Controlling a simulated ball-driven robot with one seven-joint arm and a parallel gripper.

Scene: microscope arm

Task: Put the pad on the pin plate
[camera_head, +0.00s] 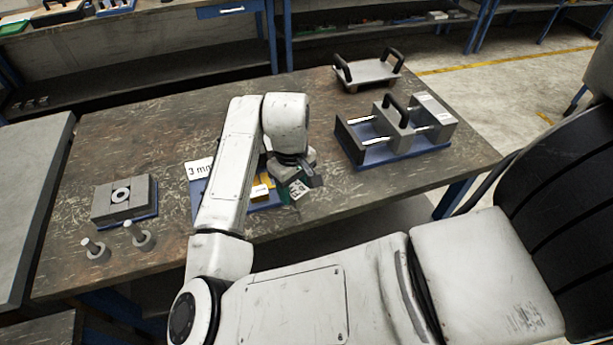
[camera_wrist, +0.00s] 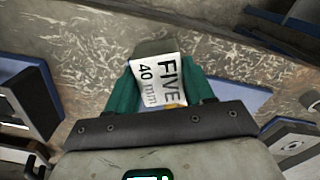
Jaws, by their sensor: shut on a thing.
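My gripper (camera_head: 290,190) is above the front middle of the table. In the wrist view, its green fingers (camera_wrist: 157,82) are shut on a grey pad (camera_wrist: 153,47) with a white label reading "FIVE 40 mm". The label of the held pad also shows in the head view (camera_head: 299,189). My arm hides part of the blue tray (camera_head: 196,188) below it. No plate is marked as the pin plate; at the right, a blue-based fixture (camera_head: 399,156) has grey blocks and bright horizontal rods. The pad is apart from that fixture.
A grey plate with two black handles (camera_head: 368,72) lies at the back right. At the left are a grey block fixture with a ring (camera_head: 121,194) and two upright flanged pins (camera_head: 138,236). A "3 mm" label (camera_head: 199,169) is beside my arm. Bare tabletop lies between.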

